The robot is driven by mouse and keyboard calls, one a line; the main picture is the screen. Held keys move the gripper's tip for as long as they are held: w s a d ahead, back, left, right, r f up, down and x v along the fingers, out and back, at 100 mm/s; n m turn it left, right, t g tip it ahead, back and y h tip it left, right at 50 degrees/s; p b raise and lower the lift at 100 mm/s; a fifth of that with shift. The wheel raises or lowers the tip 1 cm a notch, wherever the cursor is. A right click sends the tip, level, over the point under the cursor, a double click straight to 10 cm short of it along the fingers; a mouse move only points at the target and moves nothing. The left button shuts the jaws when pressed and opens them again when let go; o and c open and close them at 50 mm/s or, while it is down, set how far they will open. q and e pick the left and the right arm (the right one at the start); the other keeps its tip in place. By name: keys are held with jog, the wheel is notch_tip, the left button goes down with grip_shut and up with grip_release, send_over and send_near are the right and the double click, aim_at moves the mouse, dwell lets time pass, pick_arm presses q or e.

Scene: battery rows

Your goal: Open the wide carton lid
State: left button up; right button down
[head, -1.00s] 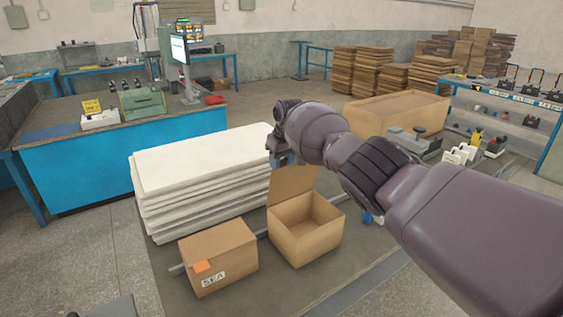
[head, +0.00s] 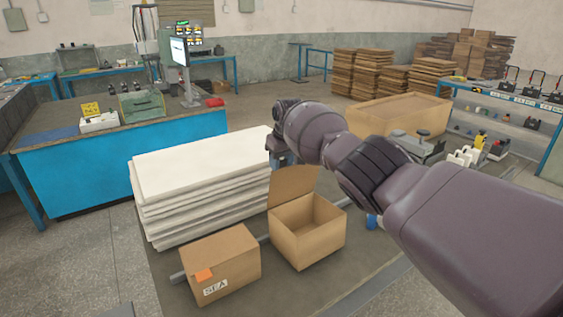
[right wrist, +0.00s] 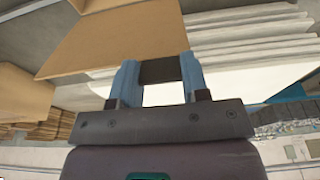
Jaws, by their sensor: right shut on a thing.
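The wide carton (head: 305,238) is a brown box in the middle of the head view, open at the top, with its empty-looking inside showing. Its lid (head: 291,186) stands raised at the back edge. My right gripper (head: 283,158) is at the lid's upper edge, largely hidden behind my own wrist. In the right wrist view, the blue fingers of this gripper (right wrist: 160,75) are shut on a dark tab at the edge of the brown lid (right wrist: 115,35). My left gripper is out of view.
A shut carton (head: 220,265) with an SEA label stands left of the open one. A stack of white sheets (head: 205,185) lies behind them. A large long carton (head: 400,115) and a shelf with tools (head: 515,105) are at the right. Grey floor shows in front.

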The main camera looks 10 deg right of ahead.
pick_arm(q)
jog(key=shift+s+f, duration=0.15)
pick_arm(e)
jog(key=shift+w, duration=0.1)
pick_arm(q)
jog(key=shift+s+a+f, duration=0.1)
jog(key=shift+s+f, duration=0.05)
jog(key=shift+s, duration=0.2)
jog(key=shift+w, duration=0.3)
